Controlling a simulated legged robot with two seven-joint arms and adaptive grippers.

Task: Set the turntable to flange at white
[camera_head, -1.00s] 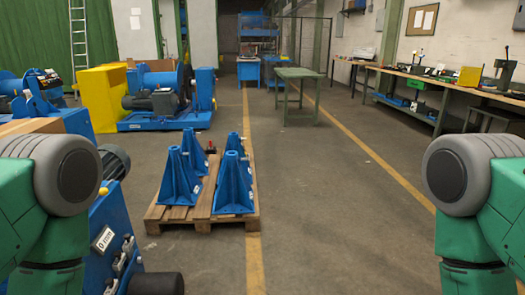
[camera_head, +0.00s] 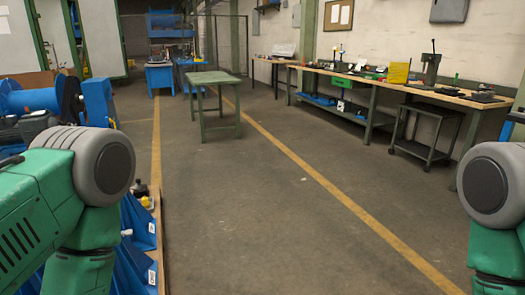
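I cannot make out a turntable, a flange or a white mark in the head view. Only upper parts of my two green arms with grey joints show, at the left and right edges. Neither gripper is in view. Parts of blue stands (camera_head: 138,235) with small white labels show at the lower left, mostly hidden behind my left arm.
A green table (camera_head: 213,78) stands ahead, left of centre. A long workbench (camera_head: 440,96) with tools runs along the right wall, with a low cart (camera_head: 425,150) before it. Blue machinery (camera_head: 98,100) is at the left. The floor between the yellow lines (camera_head: 290,152) is clear.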

